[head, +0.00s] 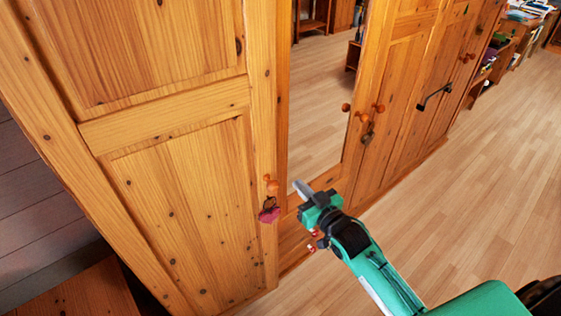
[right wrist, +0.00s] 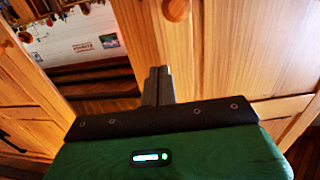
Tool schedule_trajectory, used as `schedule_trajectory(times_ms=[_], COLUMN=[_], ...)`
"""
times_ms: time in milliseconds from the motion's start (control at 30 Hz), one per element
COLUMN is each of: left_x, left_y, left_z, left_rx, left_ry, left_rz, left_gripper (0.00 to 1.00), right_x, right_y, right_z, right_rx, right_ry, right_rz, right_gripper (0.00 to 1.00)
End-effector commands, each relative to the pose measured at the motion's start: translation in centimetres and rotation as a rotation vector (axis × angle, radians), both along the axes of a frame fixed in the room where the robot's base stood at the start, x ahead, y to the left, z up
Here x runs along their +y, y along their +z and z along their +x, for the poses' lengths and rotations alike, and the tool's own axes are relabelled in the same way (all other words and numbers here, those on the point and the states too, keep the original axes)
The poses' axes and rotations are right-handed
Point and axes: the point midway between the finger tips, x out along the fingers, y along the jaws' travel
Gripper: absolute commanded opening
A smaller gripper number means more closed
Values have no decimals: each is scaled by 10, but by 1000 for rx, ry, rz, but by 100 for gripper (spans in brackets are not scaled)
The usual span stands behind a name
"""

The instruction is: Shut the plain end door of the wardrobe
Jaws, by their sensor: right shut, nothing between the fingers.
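The plain end door (head: 180,190) of the wardrobe is panelled knotty pine and fills the left of the head view. Near its right edge are a round wooden knob (head: 270,184) and a pink tassel (head: 268,213) hanging below it. The door appears to stand out from the wardrobe front; how far is hard to tell. My right gripper (head: 300,188) is shut and empty, just right of the knob and apart from it in the picture, before the mirror's lower part. Its closed fingers (right wrist: 157,86) show in the right wrist view, below a wooden knob (right wrist: 176,9). My left gripper is out of view.
The mirror door (head: 318,100) is right of the end door. Further wardrobe doors (head: 405,100) with knobs and a black handle (head: 434,95) run to the right. Shelves with books (head: 525,12) stand beyond. The plank floor (head: 480,190) at right is clear.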

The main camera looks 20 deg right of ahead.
Motion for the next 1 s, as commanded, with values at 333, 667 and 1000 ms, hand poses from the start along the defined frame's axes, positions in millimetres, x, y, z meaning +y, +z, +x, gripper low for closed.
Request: schedule_trajectory(times_ms=[333, 667, 1000], left_x=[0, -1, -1], left_y=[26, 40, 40], left_z=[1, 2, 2], left_rx=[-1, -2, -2], left_ry=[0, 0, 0], left_rz=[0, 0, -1], left_gripper=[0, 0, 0], right_x=[15, 23, 24], right_y=[4, 1, 0], right_z=[64, 97, 101], right_rx=[0, 2, 1], right_ry=[-1, 0, 0], right_rz=[-1, -1, -1], right_gripper=[0, 0, 0])
